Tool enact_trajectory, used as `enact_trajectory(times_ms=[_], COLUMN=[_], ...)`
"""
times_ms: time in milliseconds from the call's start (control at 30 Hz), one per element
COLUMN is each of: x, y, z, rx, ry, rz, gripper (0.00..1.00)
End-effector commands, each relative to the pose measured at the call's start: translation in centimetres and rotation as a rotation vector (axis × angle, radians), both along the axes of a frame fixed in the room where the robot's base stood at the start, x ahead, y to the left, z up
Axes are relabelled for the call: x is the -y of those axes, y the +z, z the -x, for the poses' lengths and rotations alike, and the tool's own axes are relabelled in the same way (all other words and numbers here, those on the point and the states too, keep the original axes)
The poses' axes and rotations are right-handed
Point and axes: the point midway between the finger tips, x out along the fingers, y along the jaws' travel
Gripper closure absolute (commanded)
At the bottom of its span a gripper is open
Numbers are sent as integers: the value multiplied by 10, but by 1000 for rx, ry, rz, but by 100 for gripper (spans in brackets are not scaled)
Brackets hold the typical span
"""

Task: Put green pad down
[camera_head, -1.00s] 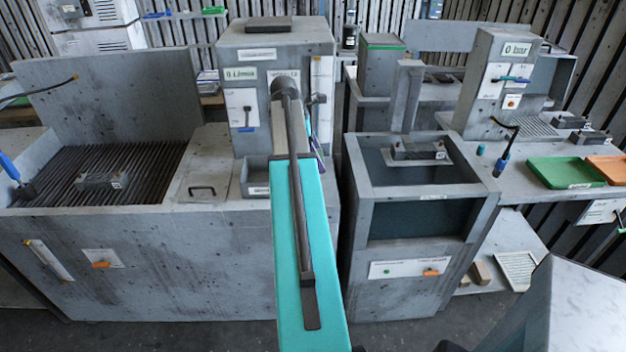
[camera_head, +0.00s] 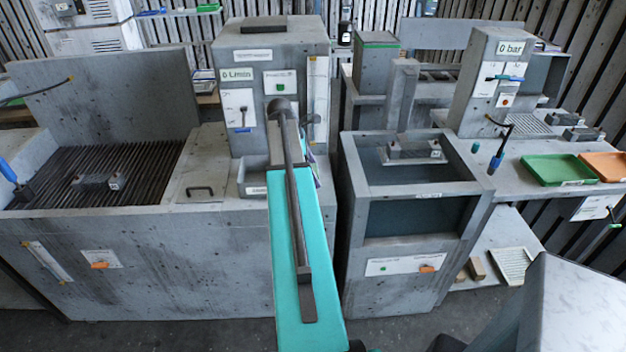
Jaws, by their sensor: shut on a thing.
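My teal arm reaches forward from the bottom centre, and its far end stands in front of the tall grey cabinet. My gripper is hidden behind the arm, so its fingers and anything between them do not show. Small dark and purple bits show just right of the arm's far end, too small to make out. I cannot make out a green pad in my grip. A small flat green thing (camera_head: 209,8) lies on the back shelf, with a flat blue thing (camera_head: 151,13) to its left.
A grey basin with a slatted bed (camera_head: 90,160) is at left. A small open tray (camera_head: 255,190) sits by the tall cabinet (camera_head: 262,52). An open-topped tank (camera_head: 358,180) stands right of my arm. Green (camera_head: 556,183) and orange (camera_head: 608,178) trays lie on the right bench.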

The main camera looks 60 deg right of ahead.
Motion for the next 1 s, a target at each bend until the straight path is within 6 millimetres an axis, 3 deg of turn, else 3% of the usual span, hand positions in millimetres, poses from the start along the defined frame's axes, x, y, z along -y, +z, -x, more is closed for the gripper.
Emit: enact_trajectory(times_ms=[167, 533, 1000], x=[0, -1, -1], y=[-4, -34, -40], z=[0, 0, -1], rx=[-1, -1, 0], ry=[1, 1, 2], rz=[-1, -1, -1], gripper=[59, 59, 59])
